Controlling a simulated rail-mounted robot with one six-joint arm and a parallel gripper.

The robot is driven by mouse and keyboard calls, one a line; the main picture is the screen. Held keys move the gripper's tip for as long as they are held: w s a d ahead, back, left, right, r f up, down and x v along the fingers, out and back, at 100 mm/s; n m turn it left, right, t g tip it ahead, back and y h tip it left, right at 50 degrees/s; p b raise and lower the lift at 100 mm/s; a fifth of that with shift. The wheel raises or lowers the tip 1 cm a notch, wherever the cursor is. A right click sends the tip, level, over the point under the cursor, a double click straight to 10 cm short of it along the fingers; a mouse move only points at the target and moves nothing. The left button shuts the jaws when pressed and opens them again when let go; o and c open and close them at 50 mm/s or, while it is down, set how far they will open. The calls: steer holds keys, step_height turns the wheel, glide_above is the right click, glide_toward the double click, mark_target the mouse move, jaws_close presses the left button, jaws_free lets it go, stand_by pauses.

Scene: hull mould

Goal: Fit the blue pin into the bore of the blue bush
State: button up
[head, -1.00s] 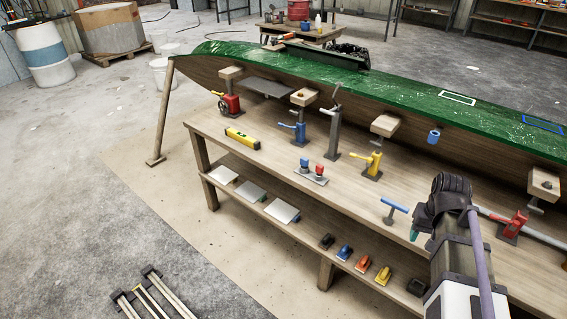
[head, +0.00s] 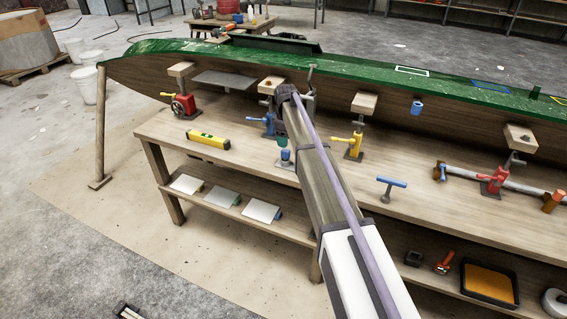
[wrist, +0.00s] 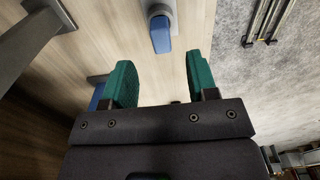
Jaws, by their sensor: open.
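A short blue pin (head: 286,157) stands upright in a small holder on the bench, just below my gripper. In the wrist view, a blue piece on a grey base, which looks like this pin (wrist: 161,36), lies ahead of the gap between the fingers. My gripper (head: 282,142) is open and empty, its green fingers (wrist: 160,85) apart and not touching it. The blue bush (head: 416,108) is a small blue cylinder by the hull's side, right of my arm; its bore is too small to see into.
The green hull (head: 340,66) runs above the bench (head: 345,190). A blue jack (head: 262,123) stands close to my gripper, and a yellow jack (head: 354,145) stands right of it.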

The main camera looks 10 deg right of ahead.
mark_target(286, 150)
step_height(286, 150, down, 7)
steer(key=b, duration=0.5)
steer(key=shift+r, duration=0.25)
jaws_close()
